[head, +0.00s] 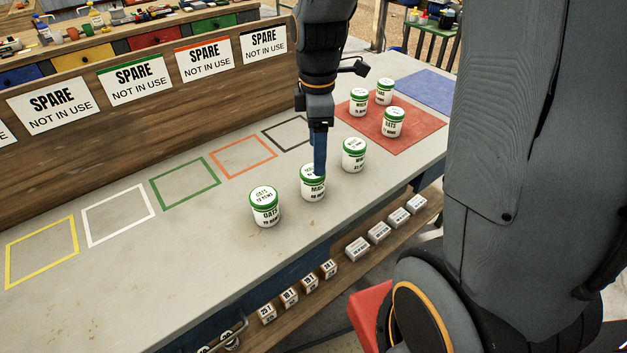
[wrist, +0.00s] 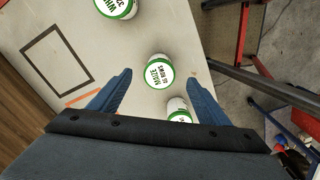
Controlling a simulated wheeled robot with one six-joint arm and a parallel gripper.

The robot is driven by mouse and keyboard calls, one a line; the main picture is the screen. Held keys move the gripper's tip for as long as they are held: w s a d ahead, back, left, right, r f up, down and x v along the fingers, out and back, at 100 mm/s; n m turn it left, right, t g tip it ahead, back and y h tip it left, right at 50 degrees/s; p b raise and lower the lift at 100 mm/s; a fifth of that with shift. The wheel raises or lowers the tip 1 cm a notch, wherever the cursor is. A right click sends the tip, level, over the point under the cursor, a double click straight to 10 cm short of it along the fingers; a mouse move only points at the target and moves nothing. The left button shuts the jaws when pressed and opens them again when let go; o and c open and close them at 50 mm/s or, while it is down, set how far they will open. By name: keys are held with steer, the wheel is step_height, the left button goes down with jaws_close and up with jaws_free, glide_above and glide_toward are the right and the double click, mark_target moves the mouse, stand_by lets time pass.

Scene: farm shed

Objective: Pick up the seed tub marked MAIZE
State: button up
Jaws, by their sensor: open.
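The seed tub marked MAIZE (head: 312,188) is a white tub with a green-edged lid, standing upright on the bench between two similar tubs. In the wrist view its lid, reading MAIZE (wrist: 159,72), lies just beyond and between my fingertips. My gripper (head: 320,172) is above it, pointing down, with a blue finger in front of part of its lid in the head view. In the wrist view my gripper (wrist: 160,83) has its blue fingers spread wide, with nothing held. I cannot tell the exact height gap.
An OATS tub (head: 265,207) stands to the left and another white tub (head: 354,155) to the right. Several tubs stand on or by the red mat (head: 420,128). Empty coloured outlines, such as the green one (head: 185,184), lie behind. A wooden board (head: 150,115) with SPARE signs backs the bench.

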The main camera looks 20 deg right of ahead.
mark_target(313, 182)
steer(key=shift+w+a+f+p, duration=0.1)
steer(key=shift+f+p, duration=0.25)
steer(key=shift+f, duration=0.9)
steer(key=shift+s+a+f+p, duration=0.15)
steer(key=shift+f+p, duration=0.15)
steer(key=shift+f, duration=1)
steer(key=shift+w+a+f+p, duration=0.15)
steer(key=shift+f+p, duration=0.2)
steer(key=shift+f, duration=0.9)
steer(key=c, duration=1.2)
steer(key=shift+c, duration=0.2)
